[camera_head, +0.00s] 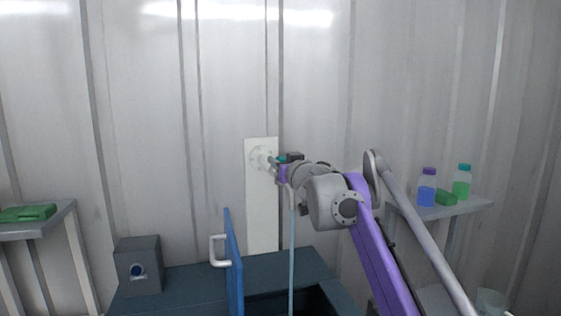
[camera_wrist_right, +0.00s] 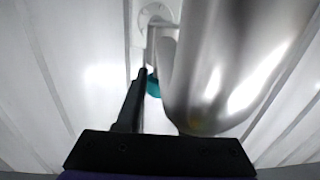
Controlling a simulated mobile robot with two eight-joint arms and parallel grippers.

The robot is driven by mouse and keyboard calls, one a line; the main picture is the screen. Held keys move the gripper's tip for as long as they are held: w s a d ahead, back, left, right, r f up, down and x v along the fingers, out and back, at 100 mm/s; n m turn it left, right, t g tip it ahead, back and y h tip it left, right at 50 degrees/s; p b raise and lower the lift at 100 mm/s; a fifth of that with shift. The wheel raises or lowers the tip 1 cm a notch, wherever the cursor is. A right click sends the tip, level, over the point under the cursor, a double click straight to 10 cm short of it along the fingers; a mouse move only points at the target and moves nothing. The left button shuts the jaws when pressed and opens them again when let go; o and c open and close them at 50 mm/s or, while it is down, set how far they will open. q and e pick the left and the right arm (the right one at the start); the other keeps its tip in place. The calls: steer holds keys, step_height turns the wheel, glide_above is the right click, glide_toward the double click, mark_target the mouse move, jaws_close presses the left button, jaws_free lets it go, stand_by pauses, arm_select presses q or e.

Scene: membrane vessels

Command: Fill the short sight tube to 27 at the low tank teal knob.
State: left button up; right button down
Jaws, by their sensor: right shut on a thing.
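A teal knob (camera_head: 280,159) sits at the valve on the back wall, beside a round pale flange (camera_head: 262,157) on a white panel (camera_head: 262,210). My right gripper (camera_head: 284,161) reaches it from the right and is shut on the knob. In the right wrist view the teal knob (camera_wrist_right: 153,86) shows partly, between a black finger and a large shiny grey rounded body that hides the rest. A thin pale blue vertical line (camera_head: 291,240) runs down from below the valve; I cannot tell whether it is liquid or a tube. No scale marks are readable. My left gripper is out of view.
A dark cabinet (camera_head: 190,288) stands below, with a dark opening and an upright blue panel (camera_head: 233,255) with a white handle. A grey box (camera_head: 138,265) is on its left. A right shelf (camera_head: 455,208) holds two capped bottles; a left shelf (camera_head: 60,220) holds green things.

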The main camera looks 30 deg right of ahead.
steer(key=shift+y, duration=0.3)
steer(key=shift+d+r+n+y+p, duration=0.15)
steer(key=shift+n+y+p, duration=1.55)
steer(key=shift+y, duration=1)
steer(key=shift+n+g+y+p, duration=0.3)
steer(key=shift+n+y+p, duration=0.2)
steer(key=shift+n+y, duration=0.6)
steer(key=shift+y, duration=0.3)
steer(key=c, duration=0.5)
jaws_free()
steer(key=v, duration=0.5)
steer(key=b+v, duration=0.1)
steer(key=v, duration=0.4)
steer(key=shift+s, duration=0.4)
